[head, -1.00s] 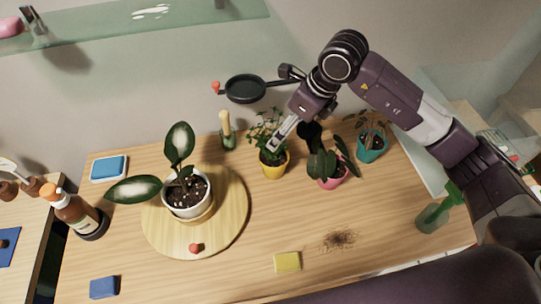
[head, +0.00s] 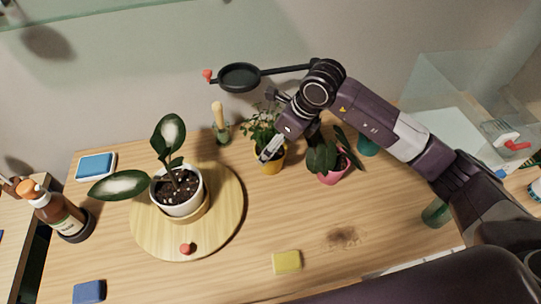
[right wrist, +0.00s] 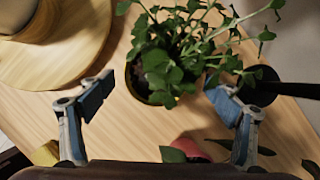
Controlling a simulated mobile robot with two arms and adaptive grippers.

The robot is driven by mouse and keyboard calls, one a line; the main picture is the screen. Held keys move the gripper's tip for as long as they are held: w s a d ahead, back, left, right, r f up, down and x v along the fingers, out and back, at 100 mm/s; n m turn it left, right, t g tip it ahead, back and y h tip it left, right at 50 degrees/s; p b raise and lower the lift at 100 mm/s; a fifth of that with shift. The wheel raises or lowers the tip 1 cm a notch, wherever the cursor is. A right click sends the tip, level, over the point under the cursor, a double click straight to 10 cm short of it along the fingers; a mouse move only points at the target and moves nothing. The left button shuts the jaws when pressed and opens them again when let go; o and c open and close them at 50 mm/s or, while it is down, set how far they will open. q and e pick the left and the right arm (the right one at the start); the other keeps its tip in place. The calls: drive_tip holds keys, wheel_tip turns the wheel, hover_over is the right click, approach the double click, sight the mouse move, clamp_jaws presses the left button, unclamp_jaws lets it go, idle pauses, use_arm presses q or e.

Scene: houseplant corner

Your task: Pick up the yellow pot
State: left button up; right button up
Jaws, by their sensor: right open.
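The yellow pot (head: 272,165) holds a leafy green plant (head: 263,127) and stands upright on the wooden table, near its back edge. My right gripper (head: 268,153) is at the pot, and its fingers cover part of the pot and plant in the head view. In the right wrist view my right gripper (right wrist: 160,98) is open with nothing held. The plant (right wrist: 172,70) lies ahead, between the lines of the two fingers, and its leaves hide most of the pot (right wrist: 136,92). I cannot tell whether a finger touches the pot. My left gripper is not in view.
A pink pot (head: 334,176) with a plant stands close on the right, a teal pot (head: 368,147) behind my arm. A round wooden board (head: 150,238) with a white pot (head: 180,203) lies left. A yellow sponge (head: 287,262) lies in front. A black pan (head: 239,77) is behind.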

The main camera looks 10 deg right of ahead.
drive_tip(key=shift+p+x, duration=0.45)
drive_tip(key=shift+x, duration=1.4)
drive_tip(key=shift+s+a, duration=0.1)
drive_tip(key=c, duration=1.5)
